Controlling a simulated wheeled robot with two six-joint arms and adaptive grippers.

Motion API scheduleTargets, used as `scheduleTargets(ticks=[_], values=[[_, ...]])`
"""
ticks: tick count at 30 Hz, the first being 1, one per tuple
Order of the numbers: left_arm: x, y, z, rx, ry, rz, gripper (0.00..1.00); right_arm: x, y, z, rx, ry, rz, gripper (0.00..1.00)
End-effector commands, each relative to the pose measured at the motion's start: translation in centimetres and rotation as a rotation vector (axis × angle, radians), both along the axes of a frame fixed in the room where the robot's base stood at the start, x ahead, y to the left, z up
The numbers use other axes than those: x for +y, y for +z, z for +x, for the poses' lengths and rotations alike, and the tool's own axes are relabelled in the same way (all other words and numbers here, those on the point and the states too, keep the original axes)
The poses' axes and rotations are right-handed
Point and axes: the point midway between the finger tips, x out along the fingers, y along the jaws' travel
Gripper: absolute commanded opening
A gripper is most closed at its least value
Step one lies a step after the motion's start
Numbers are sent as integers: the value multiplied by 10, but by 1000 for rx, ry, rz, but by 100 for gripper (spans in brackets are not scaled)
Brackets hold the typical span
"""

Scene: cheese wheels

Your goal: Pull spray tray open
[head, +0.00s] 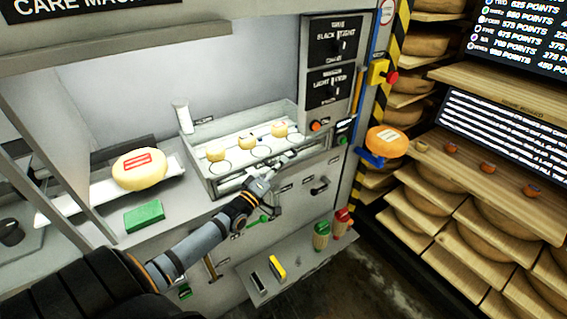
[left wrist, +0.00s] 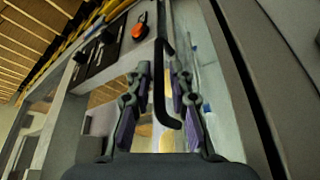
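The spray tray (head: 205,180) is a metal-framed tray with a white top in the machine's bay in the head view. 3 small yellow cheeses (head: 247,142) sit on it. My left gripper (head: 270,174) is at the tray's front side, and its wrist covers part of that front. In the left wrist view my left gripper (left wrist: 162,84) has its two fingers apart. A black bent handle bar (left wrist: 159,95) runs between them, and I see gaps on both sides. Whether a finger touches the bar is unclear. My right gripper is in neither view.
Two shakers (head: 321,236) stand on a low shelf (head: 300,262) below. Cheese racks (head: 480,210) fill the right.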

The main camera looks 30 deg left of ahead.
Motion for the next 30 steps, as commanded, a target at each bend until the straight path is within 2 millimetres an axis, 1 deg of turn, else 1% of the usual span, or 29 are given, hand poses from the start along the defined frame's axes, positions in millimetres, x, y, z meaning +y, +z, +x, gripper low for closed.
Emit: scheduleTargets(ticks=[1,3,6,14,15,19,30], values=[[0,0,8,-3,2,0,21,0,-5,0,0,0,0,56],[-1,2,16,-4,0,0,21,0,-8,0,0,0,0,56],[-1,3,23,0,0,0,21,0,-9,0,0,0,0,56],[-1,5,25,1,0,1,21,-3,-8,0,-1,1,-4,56],[-1,5,25,1,0,1,18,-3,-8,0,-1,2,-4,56],[-1,5,24,1,0,1,0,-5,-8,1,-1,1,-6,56],[-1,5,24,1,0,1,0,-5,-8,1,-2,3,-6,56]])
